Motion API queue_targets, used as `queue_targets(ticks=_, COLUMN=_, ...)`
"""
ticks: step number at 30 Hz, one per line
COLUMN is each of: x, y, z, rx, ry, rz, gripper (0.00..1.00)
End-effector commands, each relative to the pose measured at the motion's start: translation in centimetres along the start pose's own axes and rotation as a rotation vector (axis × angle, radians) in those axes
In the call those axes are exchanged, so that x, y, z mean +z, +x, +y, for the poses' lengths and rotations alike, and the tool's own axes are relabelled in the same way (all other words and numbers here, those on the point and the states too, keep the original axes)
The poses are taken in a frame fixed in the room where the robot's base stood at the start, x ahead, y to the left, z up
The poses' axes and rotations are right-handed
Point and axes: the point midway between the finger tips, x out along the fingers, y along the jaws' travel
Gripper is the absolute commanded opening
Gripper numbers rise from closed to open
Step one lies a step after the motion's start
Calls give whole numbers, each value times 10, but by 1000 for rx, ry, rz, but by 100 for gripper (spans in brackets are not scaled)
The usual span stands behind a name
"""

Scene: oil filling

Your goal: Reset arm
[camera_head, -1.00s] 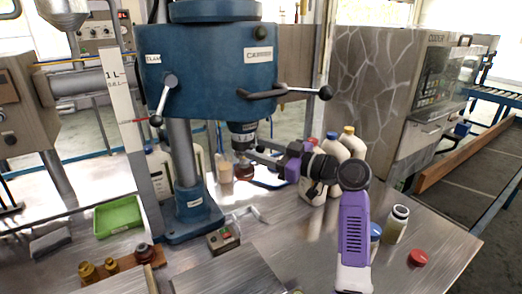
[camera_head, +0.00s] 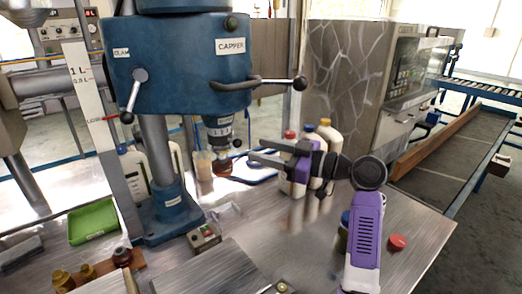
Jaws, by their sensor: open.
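My gripper (camera_head: 268,151) is at the end of my purple and black arm (camera_head: 364,230). Its two fingers point left and stand apart, with nothing seen between them. The fingertips are to the right of the spindle of the blue capper (camera_head: 180,65). A red-brown piece (camera_head: 222,167) shows under the spindle. White bottles with red, blue and yellow caps (camera_head: 328,138) stand behind my gripper, partly hidden by it.
The metal table (camera_head: 405,270) carries a green tray (camera_head: 92,220), a small control box (camera_head: 204,238) and a red cap (camera_head: 397,242). Small brown fittings lie at the front left. A stone-patterned machine (camera_head: 345,75) and a conveyor (camera_head: 455,155) stand beyond the table.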

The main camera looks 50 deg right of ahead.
Motion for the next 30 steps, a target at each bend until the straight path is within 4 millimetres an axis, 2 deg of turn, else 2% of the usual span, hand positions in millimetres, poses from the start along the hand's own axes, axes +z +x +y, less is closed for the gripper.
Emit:
queue_targets(ticks=14, x=-1, y=0, z=2, rx=6, ry=24, rz=4, gripper=44)
queue_targets(ticks=17, x=-6, y=-1, z=18, rx=72, ry=80, rz=28, gripper=44)
queue_targets(ticks=21, x=-17, y=-7, z=51, rx=232, ry=143, rz=64, gripper=44)
queue_targets(ticks=25, x=-3, y=-17, z=62, rx=375, ry=205, rz=71, gripper=44)
queue_targets(ticks=30, x=29, y=-30, z=50, rx=512, ry=253, rz=65, gripper=44)
